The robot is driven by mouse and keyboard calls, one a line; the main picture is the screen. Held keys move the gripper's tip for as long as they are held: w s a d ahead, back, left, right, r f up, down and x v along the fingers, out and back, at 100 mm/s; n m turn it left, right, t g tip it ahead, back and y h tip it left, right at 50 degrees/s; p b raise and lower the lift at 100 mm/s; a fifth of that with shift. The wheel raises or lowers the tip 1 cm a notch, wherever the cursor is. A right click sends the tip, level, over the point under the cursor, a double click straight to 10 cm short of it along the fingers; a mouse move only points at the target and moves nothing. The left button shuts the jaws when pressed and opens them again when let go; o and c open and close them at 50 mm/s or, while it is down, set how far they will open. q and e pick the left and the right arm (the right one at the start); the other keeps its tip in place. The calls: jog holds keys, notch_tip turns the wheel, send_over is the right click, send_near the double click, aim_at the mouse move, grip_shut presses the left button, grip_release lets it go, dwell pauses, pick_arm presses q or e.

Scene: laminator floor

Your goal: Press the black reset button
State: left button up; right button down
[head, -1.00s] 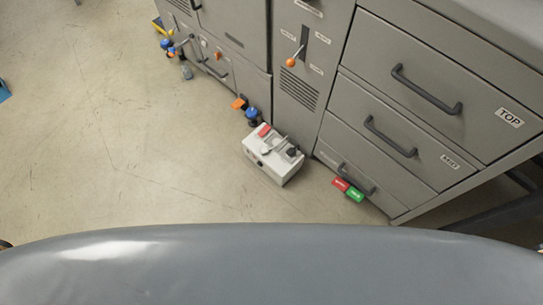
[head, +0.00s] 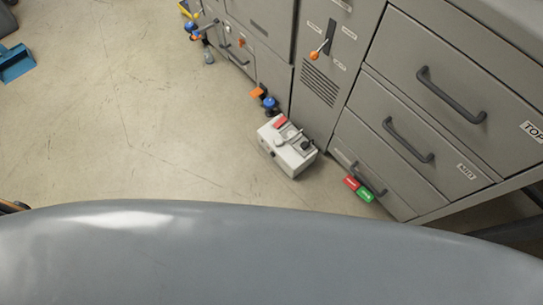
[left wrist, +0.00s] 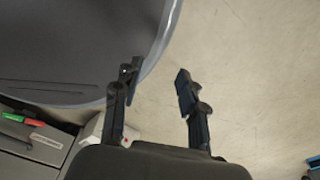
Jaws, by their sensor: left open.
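A white control box (head: 279,156) stands on the floor against the grey cabinets in the head view. It has a red part (head: 281,123) on top, a grey lever-like part across its top, and a small black part (head: 306,144) near its right end. I cannot tell whether that black part is the reset button. Part of the box shows in the left wrist view (left wrist: 88,132), partly covered by my gripper. My left gripper (left wrist: 157,77) is open and empty, its fingers apart above the floor. My right gripper is not in view.
Grey cabinets line the right, with a drawer unit (head: 400,175). An orange-tipped lever (head: 316,55) is on the panel. Red (head: 351,183) and green (head: 366,195) blocks are by the bottom drawer. A blue dustpan (head: 15,64) lies far left. The floor between is open.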

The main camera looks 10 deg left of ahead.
pick_arm(q)
grip_shut()
jog(key=shift+a, duration=0.1)
dwell(1.0)
